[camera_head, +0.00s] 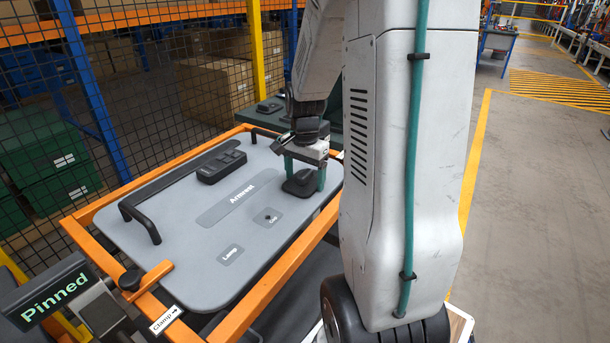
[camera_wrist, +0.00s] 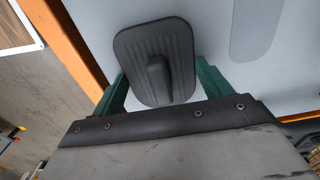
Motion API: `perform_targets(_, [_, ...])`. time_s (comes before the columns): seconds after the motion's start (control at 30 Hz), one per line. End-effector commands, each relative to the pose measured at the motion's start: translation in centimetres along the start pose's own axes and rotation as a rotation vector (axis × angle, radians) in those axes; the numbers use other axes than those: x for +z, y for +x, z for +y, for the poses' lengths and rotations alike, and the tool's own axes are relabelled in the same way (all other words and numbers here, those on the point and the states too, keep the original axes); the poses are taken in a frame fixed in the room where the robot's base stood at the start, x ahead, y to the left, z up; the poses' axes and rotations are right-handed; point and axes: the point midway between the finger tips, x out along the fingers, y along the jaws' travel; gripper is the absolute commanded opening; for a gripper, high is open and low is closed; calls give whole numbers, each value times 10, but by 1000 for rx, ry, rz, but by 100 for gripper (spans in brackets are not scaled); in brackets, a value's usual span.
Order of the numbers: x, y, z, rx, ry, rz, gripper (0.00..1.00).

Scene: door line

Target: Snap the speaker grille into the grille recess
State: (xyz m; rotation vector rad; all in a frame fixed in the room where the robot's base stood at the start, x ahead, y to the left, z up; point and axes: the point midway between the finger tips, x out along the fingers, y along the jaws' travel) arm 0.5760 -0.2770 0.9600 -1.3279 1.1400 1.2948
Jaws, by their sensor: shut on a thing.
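The speaker grille (camera_head: 299,184) is a dark, rounded plate at the right end of the grey door panel (camera_head: 190,222). In the wrist view the grille (camera_wrist: 150,50) shows a ribbed face with a raised grip in its middle. My gripper (camera_head: 305,176) reaches down over it with green fingers. In the wrist view the fingers of my gripper (camera_wrist: 160,82) stand on either side of the grille, shut on it. The grille recess does not show; the grille and gripper may cover it. I cannot tell whether the grille touches the panel or sits flush.
The panel lies in an orange frame (camera_head: 253,303) and bears a black switch block (camera_head: 222,166), a black pull handle (camera_head: 145,215) and areas marked Armrest, Lamp and Cap. A "Pinned" sign (camera_head: 55,293) stands at the lower left. A mesh fence (camera_head: 130,70) is behind.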

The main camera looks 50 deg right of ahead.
Motion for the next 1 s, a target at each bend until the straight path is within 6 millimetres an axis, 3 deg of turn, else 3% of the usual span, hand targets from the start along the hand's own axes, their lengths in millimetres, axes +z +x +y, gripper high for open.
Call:
perform_targets(0.03, [5, 13, 4, 13, 0, -16, 50])
perform_targets(0.07, [5, 13, 4, 13, 0, -16, 86])
perform_targets(0.1, [5, 13, 4, 13, 0, -16, 97])
perform_targets(0.13, [5, 13, 4, 13, 0, -15, 100])
perform_targets(0.67, [-1, 12, 7, 14, 3, -16, 100])
perform_targets(0.77, [-1, 3, 6, 12, 3, -14, 100])
perform_targets(1.0, [4, -43, 1, 0, -2, 3, 100])
